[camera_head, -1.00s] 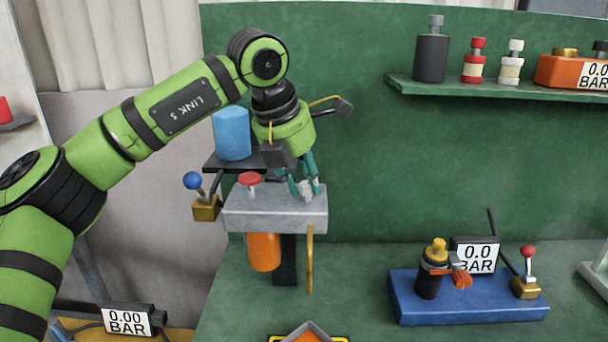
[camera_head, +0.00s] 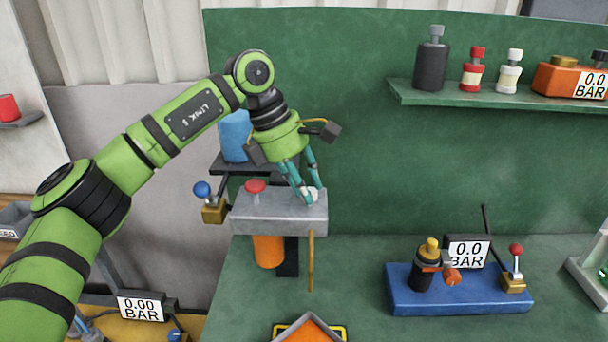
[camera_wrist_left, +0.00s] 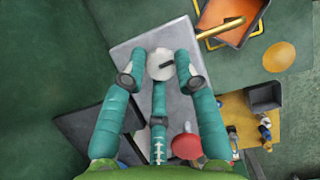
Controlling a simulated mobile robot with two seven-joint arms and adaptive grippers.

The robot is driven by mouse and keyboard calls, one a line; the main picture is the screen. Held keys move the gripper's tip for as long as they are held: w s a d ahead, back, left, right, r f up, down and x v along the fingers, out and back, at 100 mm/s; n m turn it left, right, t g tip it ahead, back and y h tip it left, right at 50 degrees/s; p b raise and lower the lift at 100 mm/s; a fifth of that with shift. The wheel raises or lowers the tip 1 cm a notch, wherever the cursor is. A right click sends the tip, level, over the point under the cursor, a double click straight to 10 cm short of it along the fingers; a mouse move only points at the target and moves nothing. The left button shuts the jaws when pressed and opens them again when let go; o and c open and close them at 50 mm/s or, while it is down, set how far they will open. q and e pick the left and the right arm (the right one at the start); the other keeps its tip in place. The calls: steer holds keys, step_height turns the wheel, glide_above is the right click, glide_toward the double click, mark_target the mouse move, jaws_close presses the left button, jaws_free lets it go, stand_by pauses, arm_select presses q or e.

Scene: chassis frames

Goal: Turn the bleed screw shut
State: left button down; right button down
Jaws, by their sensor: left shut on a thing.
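The bleed screw (camera_head: 311,194) is a small pale knob on top of the grey block (camera_head: 280,212), near its right end. In the left wrist view the screw (camera_wrist_left: 161,64) shows as a white round head with a dark bar across it. My left gripper (camera_head: 307,192) comes down on it from above, tilted, its teal fingers closed around the screw. In the left wrist view the fingers of the left gripper (camera_wrist_left: 160,76) stand on both sides and below the head. Fingertips partly hide the screw in the head view. My right gripper is not in view.
A red knob (camera_head: 255,187) stands on the block's left part, close to the fingers. A blue-balled lever (camera_head: 202,189) is at its left and an orange cylinder (camera_head: 268,252) hangs below. A blue cylinder (camera_head: 235,136) stands behind. A blue base (camera_head: 455,296) lies right, with free bench between.

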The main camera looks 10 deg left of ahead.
arm_select(q)
steer(key=shift+d+m, duration=0.1)
steer(key=shift+m, duration=0.3)
steer(key=c, duration=1)
jaws_free()
steer(key=shift+r, duration=0.1)
steer(key=v, duration=1.1)
steer(key=shift+r, duration=0.4)
